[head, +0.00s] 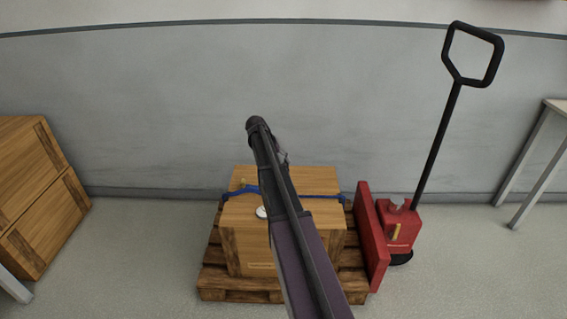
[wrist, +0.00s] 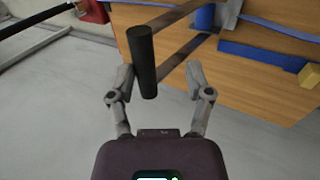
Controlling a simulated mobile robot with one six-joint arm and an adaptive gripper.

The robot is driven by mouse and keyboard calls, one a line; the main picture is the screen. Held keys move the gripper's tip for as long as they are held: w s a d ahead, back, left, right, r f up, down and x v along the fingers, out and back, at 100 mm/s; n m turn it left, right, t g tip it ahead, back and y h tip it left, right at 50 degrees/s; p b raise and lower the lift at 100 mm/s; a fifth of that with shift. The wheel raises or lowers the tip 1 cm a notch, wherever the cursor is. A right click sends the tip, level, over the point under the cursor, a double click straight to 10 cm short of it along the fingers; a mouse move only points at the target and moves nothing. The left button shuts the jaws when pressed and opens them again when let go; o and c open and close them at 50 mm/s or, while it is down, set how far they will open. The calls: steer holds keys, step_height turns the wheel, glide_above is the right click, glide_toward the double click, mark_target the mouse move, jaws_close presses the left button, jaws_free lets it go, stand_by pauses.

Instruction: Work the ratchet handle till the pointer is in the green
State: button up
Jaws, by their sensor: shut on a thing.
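The black ratchet handle (wrist: 141,55) stands between my gripper's fingers (wrist: 157,80) in the wrist view, closer to the left finger; the gripper is shut on it. Dark flat bars run from the handle toward a blue part on the wooden crate (wrist: 265,95). In the head view a blue strap (head: 320,196) crosses the crate (head: 245,242). A small white round gauge (head: 262,212) sits on the crate beside my arm, partly covered. Its pointer and green band are too small to read. My arm hides the ratchet and most of my gripper in the head view.
The crate stands on a wooden pallet (head: 215,282). A red pallet jack (head: 401,230) with a tall black handle stands right of it. More wooden crates (head: 35,190) are at the left, and a table (head: 545,160) is at the right. A grey wall is behind.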

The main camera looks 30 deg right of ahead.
steer(key=shift+s+a+f, duration=0.15)
steer(key=shift+a, duration=0.15)
steer(key=shift+c, duration=0.3)
steer(key=o, duration=0.8)
steer(key=shift+d+f, duration=0.1)
steer(key=shift+f, duration=0.05)
steer(key=shift+o, duration=0.2)
steer(key=shift+w+d, duration=0.1)
steer(key=shift+w, duration=0.1)
